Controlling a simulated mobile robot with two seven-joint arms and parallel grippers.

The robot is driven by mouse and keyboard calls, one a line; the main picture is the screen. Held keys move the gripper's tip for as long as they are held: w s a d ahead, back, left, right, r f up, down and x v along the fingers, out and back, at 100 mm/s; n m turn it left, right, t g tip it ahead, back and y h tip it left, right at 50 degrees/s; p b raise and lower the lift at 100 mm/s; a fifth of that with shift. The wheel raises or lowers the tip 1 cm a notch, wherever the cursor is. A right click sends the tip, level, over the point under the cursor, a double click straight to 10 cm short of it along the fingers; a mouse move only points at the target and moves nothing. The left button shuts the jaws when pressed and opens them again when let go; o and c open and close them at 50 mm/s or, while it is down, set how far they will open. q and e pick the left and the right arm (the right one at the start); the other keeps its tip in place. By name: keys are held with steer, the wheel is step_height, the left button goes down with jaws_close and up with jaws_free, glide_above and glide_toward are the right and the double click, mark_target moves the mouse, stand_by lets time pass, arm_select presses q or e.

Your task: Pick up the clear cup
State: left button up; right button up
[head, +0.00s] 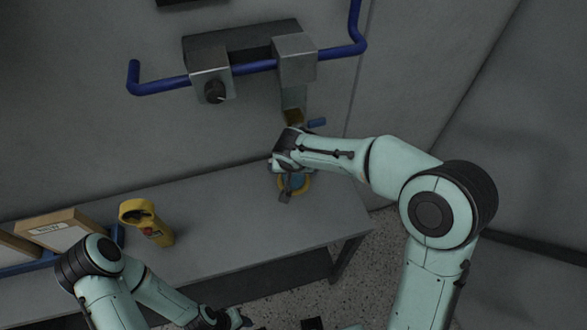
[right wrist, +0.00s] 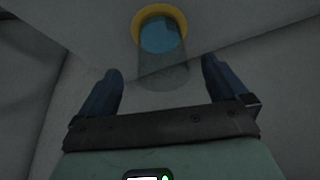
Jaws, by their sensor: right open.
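The clear cup (right wrist: 163,68) is a see-through grey cylinder in the right wrist view. A yellow ring (right wrist: 136,25) with a blue disc inside shows at its far end. In the head view, the yellow ring (head: 304,187) shows on the grey bench, just below my right gripper. My right gripper (right wrist: 162,66) is open, with one dark finger on each side of the cup in the picture. No contact with the cup is clear. My left gripper (head: 240,318) is at the bottom edge of the head view, partly cut off, and its jaws are unclear.
A yellow handheld tool (head: 147,222) stands there, with boxes (head: 50,232) further left. A blue rail (head: 160,86) and a metal dispenser (head: 295,60) are on the wall above the right gripper.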

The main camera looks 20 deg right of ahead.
steer(key=w+f, duration=0.2)
steer(key=w+d+f+p, duration=0.1)
steer(key=w+f, duration=0.1)
steer(key=shift+w+d+f, duration=0.15)
steer(key=shift+w+f, duration=0.15)
steer(key=shift+f, duration=0.05)
arm_select(q)
steer(key=shift+w+r, duration=0.7)
steer(key=shift+r, duration=0.35)
arm_select(e)
steer(key=c, duration=1.1)
arm_select(q)
steer(key=shift+s+f, duration=0.1)
